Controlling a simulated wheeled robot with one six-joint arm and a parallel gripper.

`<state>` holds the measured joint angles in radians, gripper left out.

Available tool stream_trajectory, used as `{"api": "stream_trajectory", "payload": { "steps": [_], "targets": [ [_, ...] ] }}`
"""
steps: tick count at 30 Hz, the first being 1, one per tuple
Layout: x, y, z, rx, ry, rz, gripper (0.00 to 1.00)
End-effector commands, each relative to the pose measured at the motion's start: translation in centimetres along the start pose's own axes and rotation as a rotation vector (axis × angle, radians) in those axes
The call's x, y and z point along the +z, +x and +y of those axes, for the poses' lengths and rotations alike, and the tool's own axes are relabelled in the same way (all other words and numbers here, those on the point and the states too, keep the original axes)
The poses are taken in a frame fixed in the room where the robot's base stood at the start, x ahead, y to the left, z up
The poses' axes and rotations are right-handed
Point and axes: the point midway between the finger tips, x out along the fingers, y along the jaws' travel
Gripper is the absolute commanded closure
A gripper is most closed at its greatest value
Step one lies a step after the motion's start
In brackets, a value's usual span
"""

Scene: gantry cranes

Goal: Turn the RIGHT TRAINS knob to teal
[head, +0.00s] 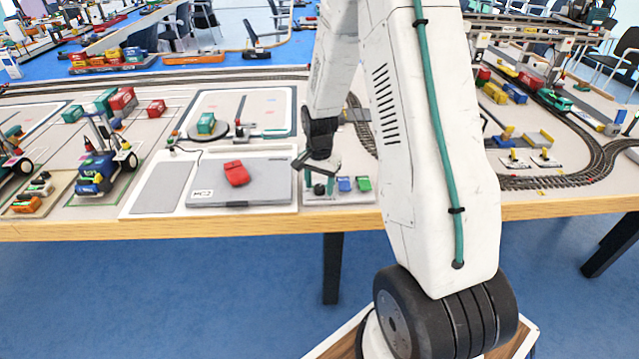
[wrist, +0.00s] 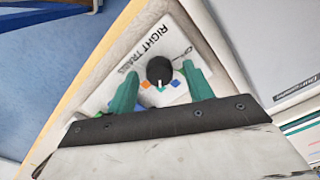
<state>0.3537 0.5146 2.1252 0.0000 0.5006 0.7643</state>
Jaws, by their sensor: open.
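The RIGHT TRAINS knob (wrist: 159,70) is black and round, on a white panel (wrist: 112,80) with printed letters. Its white pointer faces the lower edge of the wrist view, between an orange mark (wrist: 146,85) and a blue mark (wrist: 175,84). My gripper (wrist: 159,72) is open, with one green finger on each side of the knob and visible gaps between. In the head view my gripper (head: 317,172) is over the panel at the table's front, just above the dark knob (head: 319,188).
A blue block (head: 345,184) and a green block (head: 363,184) sit right of the knob. A grey laptop-like case (head: 265,185) with a red piece (head: 236,173) lies to the left. Curved tracks (head: 560,180) lie to the right. The table's wooden front edge (head: 200,227) is close.

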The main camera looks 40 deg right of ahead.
Motion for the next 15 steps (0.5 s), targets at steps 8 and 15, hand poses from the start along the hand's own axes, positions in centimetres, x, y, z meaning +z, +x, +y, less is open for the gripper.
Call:
{"api": "stream_trajectory", "payload": {
  "steps": [8, 15],
  "targets": [
    [0.0, -2.6, 0.0, -0.002, 0.0, 0.002, 0.49],
    [-0.1, -6.5, -0.1, -0.003, 0.0, 0.003, 0.49]
  ]
}}
